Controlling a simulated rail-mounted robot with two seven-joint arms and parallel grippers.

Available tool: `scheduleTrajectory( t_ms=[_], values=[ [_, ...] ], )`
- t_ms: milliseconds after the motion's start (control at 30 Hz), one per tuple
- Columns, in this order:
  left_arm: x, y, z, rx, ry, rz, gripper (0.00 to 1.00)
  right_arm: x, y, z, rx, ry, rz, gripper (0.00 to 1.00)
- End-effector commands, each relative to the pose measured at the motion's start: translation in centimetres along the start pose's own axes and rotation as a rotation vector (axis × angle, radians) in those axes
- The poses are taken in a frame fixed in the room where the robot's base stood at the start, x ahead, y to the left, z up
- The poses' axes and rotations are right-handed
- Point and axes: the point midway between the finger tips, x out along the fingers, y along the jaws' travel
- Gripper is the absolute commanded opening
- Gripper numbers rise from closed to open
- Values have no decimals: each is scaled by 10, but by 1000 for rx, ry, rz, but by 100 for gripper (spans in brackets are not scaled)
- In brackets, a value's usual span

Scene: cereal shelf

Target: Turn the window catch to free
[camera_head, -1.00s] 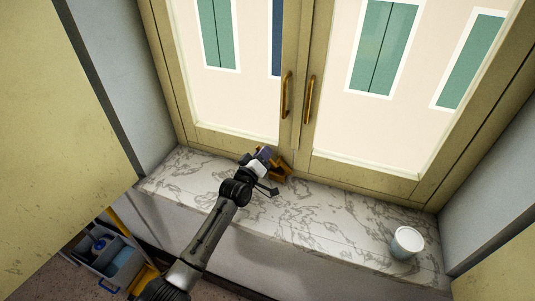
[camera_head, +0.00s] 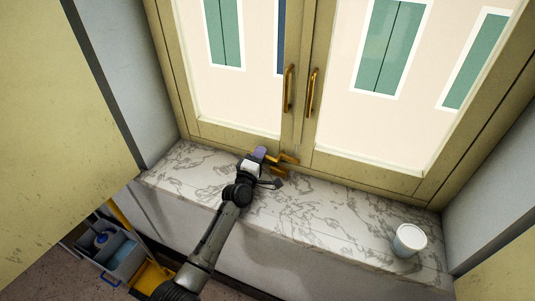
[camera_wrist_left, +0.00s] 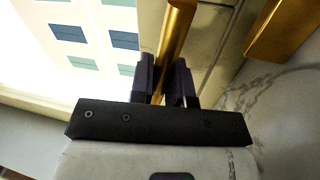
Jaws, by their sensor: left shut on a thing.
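The window catch (camera_head: 287,158) is a brass piece low on the frame where the two window leaves meet, just above the sill. Its bar runs roughly sideways in the head view, with another brass part (camera_head: 279,174) below it. My left gripper (camera_head: 260,153) is at the catch's left end. In the left wrist view its dark fingers (camera_wrist_left: 165,85) are shut on the brass bar (camera_wrist_left: 174,38), one on each side. A second brass part (camera_wrist_left: 287,28) shows at upper right there. The fingers partly hide the bar. My right gripper is not in view.
The marble sill (camera_head: 335,209) is mostly clear, with a white cup (camera_head: 409,240) at its right end. Two upright brass handles (camera_head: 289,89) (camera_head: 311,92) stand above the catch. A cleaning cart (camera_head: 122,258) is below the sill at lower left.

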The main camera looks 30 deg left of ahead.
Motion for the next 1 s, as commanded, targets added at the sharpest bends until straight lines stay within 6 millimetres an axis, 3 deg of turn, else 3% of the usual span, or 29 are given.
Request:
scheduleTrajectory(
  t_ms=[533,567,800,1000],
  values=[
    [-2,-2,-5,-21,10,-2,0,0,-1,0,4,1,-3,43],
    [-2,-2,-5,-21,10,-2,18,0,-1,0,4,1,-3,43],
    [-2,-2,-5,-20,10,-2,41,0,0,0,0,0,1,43],
    [-2,-2,-5,-20,10,-2,41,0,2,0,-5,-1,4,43]
  ],
)
